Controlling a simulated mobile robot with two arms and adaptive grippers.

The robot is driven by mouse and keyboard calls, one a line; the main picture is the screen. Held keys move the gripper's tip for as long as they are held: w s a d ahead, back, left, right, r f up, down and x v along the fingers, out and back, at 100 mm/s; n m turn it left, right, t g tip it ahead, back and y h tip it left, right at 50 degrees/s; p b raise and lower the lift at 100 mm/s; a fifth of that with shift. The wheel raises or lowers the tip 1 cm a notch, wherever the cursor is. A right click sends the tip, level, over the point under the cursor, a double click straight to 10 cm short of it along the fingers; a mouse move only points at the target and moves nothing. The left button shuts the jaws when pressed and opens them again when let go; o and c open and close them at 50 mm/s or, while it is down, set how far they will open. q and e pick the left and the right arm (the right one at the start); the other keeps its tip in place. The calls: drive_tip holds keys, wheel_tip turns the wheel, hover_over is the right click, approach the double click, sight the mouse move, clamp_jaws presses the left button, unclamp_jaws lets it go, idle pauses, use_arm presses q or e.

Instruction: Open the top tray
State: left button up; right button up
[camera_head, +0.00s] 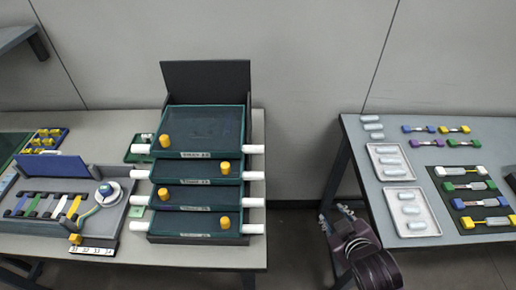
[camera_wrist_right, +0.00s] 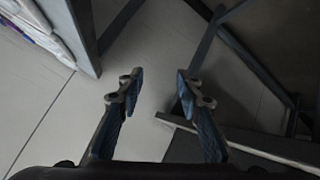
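A stack of several dark green trays stands on the left table. The top tray (camera_head: 205,130) has a dark flat surface, a yellow knob (camera_head: 165,141) at its front left and white handles (camera_head: 142,149) at both sides. The lower trays (camera_head: 195,197) step out towards the front, each with a yellow knob. A dark panel (camera_head: 205,80) stands upright behind the top tray. My right gripper (camera_head: 333,213) is between the two tables, low and well right of the stack. In the right wrist view its fingers (camera_wrist_right: 158,88) are apart with nothing between them. My left gripper is not in view.
Left of the stack is a grey station (camera_head: 115,215) with coloured strips and a round dial. The right table (camera_head: 352,128) holds pale trays (camera_head: 418,198), coloured connectors and a dark mat. The gap between the tables shows floor. A grey shelf (camera_head: 15,38) juts in at top left.

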sight(258, 150)
drive_tip(key=w+a+r+n+t+y, duration=0.3)
drive_tip(key=w+r+n, duration=0.3)
drive_tip(key=w+a+r+n+t+y, duration=0.3)
drive_tip(key=w+a+r+n+t, duration=0.15)
drive_tip(key=w+r, duration=0.2)
drive_tip(key=s+a+r+n+g+y, duration=0.1)
drive_tip(key=a+r+n+g+y, duration=0.1)
drive_tip(key=n, duration=0.5)
drive_tip(key=s+a+r+n+g+y+p, duration=0.1)
drive_tip(key=s+a+n+g+y, duration=0.1)
drive_tip(key=a+n+g+y, duration=0.3)
drive_tip(key=s+a+r+n+g+y+p, duration=0.1)
drive_tip(key=a+n+g+y, duration=0.3)
drive_tip(key=n, duration=0.5)
drive_tip(key=shift+s+a+r+n+y, duration=0.15)
drive_tip(key=shift+s+a+r+y, duration=0.1)
drive_tip(key=shift+r+y, duration=0.2)
drive_tip(key=shift+s+a+r+n+y, duration=0.1)
drive_tip(key=shift+s+a+r+y, duration=0.2)
drive_tip(key=shift+y, duration=0.25)
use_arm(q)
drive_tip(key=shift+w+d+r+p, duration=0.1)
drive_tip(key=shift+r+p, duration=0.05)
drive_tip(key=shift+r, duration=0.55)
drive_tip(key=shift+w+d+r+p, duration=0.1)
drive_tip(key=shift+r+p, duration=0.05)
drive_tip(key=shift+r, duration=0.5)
use_arm(e)
drive_tip(key=shift+w+a, duration=0.3)
drive_tip(key=shift+a, duration=0.3)
